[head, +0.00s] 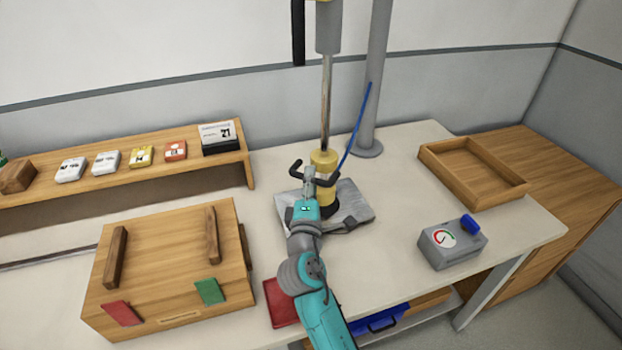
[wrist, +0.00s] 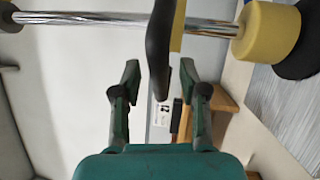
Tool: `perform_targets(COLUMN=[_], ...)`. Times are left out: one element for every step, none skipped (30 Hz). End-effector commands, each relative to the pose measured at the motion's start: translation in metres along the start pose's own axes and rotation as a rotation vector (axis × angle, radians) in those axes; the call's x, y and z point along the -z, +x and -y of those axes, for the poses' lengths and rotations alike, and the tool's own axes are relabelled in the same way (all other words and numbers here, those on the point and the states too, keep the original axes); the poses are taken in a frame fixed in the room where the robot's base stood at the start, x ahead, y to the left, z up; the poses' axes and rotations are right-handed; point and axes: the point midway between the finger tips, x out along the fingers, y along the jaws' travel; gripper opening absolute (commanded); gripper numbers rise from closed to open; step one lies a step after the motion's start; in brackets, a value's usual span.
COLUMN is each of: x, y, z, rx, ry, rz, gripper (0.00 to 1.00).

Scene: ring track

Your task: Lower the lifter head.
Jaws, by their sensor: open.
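The lifter head (head: 323,158) is a yellow and black cylinder at the lower end of a chrome rod (head: 326,100). Its black foot is at or just above a grey plate (head: 352,200) on the table; I cannot tell whether they touch. A black curved handle (head: 295,167) sticks out from the head. My gripper (head: 309,180) is at this handle, in front of the head. In the wrist view my gripper (wrist: 162,85) is open, and the dark handle bar (wrist: 158,45) runs between its two fingers, apparently without being clamped. The yellow collar (wrist: 267,31) shows at the right.
A grey post (head: 372,80) and a blue hose (head: 357,130) stand behind the lifter. A gauge box (head: 450,248) with a blue knob and an empty wooden tray (head: 470,175) are at the right. A wooden crate (head: 165,262) and a shelf (head: 120,182) with small boxes are left.

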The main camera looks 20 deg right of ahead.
Motion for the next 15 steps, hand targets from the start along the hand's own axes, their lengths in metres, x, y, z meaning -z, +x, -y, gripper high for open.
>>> perform_targets(x=[0.001,0.001,0.001,0.001,0.001,0.001,0.001,0.001,0.001,0.001,0.001,0.001,0.001,0.001,0.001], y=[-0.009,-0.014,-0.021,-0.027,-0.034,-0.042,-0.048,-0.054,-0.062,-0.068,-0.073,-0.080,-0.085,-0.088,-0.094], z=[0.001,0.001,0.001,0.002,0.001,0.002,0.002,0.001,0.002,0.001,0.001,0.002,0.002,0.001,0.001], rx=[0.002,0.002,0.002,0.003,0.002,0.002,0.003,0.003,0.003,0.002,0.002,0.004,0.003,0.002,0.003], ry=[-0.001,-0.001,-0.001,-0.001,0.000,-0.001,-0.002,-0.001,-0.001,-0.001,-0.001,-0.002,-0.001,-0.001,0.000], rz=[-0.003,-0.003,-0.003,-0.003,-0.004,-0.004,-0.004,-0.003,-0.005,-0.004,-0.003,-0.004,-0.003,-0.003,-0.003], gripper=[0.43,0.43,0.43,0.43,0.43,0.43,0.43,0.43,0.43,0.43,0.43,0.43,0.43,0.43,0.43])
